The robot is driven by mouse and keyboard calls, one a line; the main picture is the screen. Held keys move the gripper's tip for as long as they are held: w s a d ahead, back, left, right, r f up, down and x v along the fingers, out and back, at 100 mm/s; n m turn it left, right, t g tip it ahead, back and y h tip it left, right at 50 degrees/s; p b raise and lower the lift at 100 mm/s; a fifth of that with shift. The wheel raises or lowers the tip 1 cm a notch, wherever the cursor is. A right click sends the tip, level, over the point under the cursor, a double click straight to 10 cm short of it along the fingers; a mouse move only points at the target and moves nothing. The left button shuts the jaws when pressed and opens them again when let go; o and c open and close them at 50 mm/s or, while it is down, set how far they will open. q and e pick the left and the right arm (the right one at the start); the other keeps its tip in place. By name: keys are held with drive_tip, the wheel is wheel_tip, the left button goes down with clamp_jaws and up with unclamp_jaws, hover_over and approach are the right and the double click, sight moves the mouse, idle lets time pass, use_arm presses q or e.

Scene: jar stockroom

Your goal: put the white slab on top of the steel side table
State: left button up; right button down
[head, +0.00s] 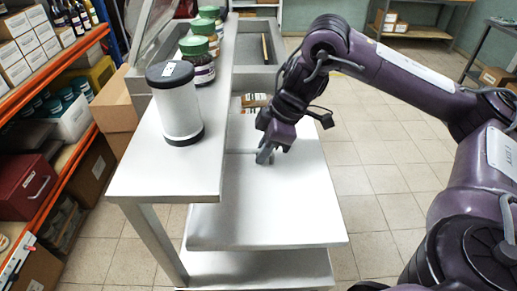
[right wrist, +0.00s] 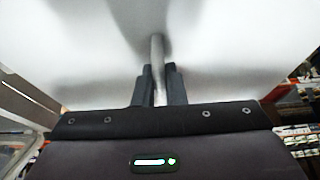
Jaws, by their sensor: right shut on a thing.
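A broad, flat white slab (head: 270,205) lies level in the lower middle of the head view, beside and lower than the white counter. Its white surface fills most of the right wrist view (right wrist: 235,50). My right gripper (head: 266,155) is over its far part, pointing down. Its fingers (right wrist: 158,85) are shut on a narrow grey post (right wrist: 157,48) that stands against the white surface, apparently the slab's handle. A pale lower surface (head: 260,283) shows under the slab's near edge; I cannot tell whether it belongs to the steel side table. My left gripper is not in view.
The white counter (head: 165,175) carries a white cylinder with black ends (head: 180,108) and several green-lidded jars (head: 201,58). Orange-framed shelves (head: 85,140) with boxes and bottles stand at the left. The tiled floor (head: 385,185) at the right is clear.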

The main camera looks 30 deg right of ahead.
wheel_tip(320, 180, down, 14)
drive_tip(key=b, duration=0.8)
drive_tip(key=shift+w+f+b, duration=0.1)
drive_tip(key=shift+b, duration=0.3)
drive_tip(key=shift+f, duration=1.15)
drive_tip(key=c, duration=1.9)
unclamp_jaws()
drive_tip(key=shift+f, duration=0.2)
drive_tip(key=o, duration=0.4)
drive_tip(key=shift+r, duration=0.1)
